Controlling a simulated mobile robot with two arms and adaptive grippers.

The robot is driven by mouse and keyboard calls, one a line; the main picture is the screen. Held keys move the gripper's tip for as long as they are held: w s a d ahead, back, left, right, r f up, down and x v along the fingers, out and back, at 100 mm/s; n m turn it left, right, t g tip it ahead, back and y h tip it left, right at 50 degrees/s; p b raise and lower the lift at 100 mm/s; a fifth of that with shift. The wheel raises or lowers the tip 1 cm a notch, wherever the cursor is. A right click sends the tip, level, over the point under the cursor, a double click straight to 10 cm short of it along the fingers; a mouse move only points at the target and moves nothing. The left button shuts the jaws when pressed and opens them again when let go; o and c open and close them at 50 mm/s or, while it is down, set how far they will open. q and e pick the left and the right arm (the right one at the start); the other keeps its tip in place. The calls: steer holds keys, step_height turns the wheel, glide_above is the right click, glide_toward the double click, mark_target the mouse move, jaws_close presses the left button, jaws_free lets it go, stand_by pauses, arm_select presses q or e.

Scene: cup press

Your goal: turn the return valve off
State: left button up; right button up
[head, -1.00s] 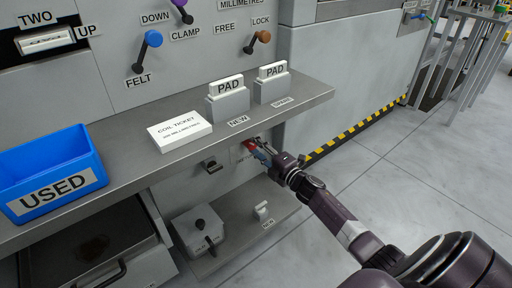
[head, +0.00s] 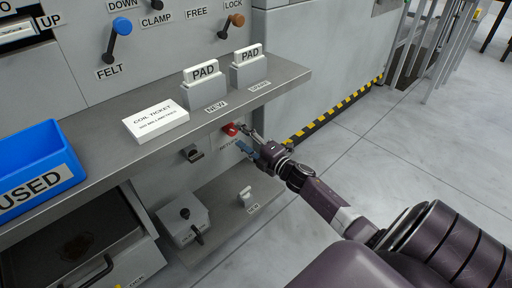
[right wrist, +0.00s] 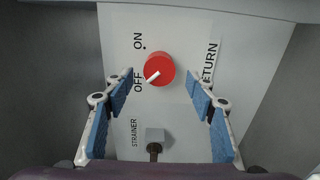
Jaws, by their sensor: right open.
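The return valve is a red round knob (head: 229,129) on the grey panel under the shelf. In the right wrist view, the knob (right wrist: 159,68) has a white pointer that points down-left, toward the word OFF; ON is printed above it. My right gripper (head: 245,139) is open in front of the knob in the head view. In the right wrist view, its blue-padded fingers stand apart on both sides of the knob, with gaps visible between pads and knob. The RETURN label (right wrist: 210,62) is partly covered by the right finger. My left gripper is not in view.
The shelf (head: 255,95) overhangs the knob. A strainer handle (right wrist: 154,148) sits below it in the wrist view. A grey box (head: 184,222) and a small white part (head: 246,196) stand on the low ledge. Open floor lies to the right.

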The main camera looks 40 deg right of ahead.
steer(key=s, duration=0.9)
steer(key=shift+d, duration=0.3)
